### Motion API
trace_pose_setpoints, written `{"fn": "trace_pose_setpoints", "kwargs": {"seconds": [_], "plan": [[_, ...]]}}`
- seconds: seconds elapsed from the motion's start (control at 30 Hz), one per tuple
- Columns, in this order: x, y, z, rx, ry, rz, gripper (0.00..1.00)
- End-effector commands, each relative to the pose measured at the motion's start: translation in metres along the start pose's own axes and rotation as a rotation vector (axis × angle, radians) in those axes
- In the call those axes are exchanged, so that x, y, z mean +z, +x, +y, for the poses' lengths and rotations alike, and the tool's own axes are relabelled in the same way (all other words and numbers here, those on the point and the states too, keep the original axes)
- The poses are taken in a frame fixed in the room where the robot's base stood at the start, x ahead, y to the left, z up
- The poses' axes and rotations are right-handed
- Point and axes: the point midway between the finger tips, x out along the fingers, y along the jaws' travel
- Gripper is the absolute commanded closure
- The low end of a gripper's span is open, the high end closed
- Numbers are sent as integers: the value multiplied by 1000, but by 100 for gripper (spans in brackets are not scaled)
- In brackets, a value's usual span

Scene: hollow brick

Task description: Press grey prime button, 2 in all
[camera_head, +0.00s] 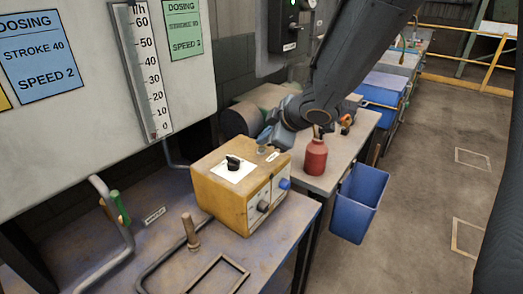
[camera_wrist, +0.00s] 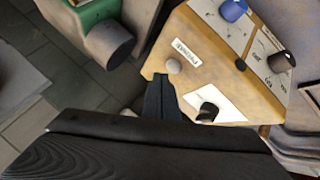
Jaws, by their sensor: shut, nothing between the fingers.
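The grey prime button (camera_wrist: 174,66) is a small round knob beside a white label (camera_wrist: 187,50) on top of the yellow control box (camera_wrist: 150,55). The box also shows in the head view (camera_head: 215,200). My gripper (camera_wrist: 161,78) is shut and empty, its fingertips just beside the button in the wrist view. In the head view my gripper (camera_head: 264,137) is over the box's back right top edge and seems to cover the button. I cannot tell whether the tips touch the box.
The box also carries a black knob on a white plate (camera_head: 233,163), a blue knob (camera_head: 284,184) and a lower black knob (camera_head: 263,206). A red bottle (camera_head: 315,158) stands right of it. Pipes and a wooden handle (camera_head: 190,230) stand on the front bench. A blue bin (camera_head: 358,205) hangs beyond.

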Motion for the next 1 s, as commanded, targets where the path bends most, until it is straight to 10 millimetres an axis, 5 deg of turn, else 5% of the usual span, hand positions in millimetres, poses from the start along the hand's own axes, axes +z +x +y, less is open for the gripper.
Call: {"fn": "trace_pose_setpoints", "kwargs": {"seconds": [1.0], "plan": [[4,6,-5,0,0,0,100]]}}
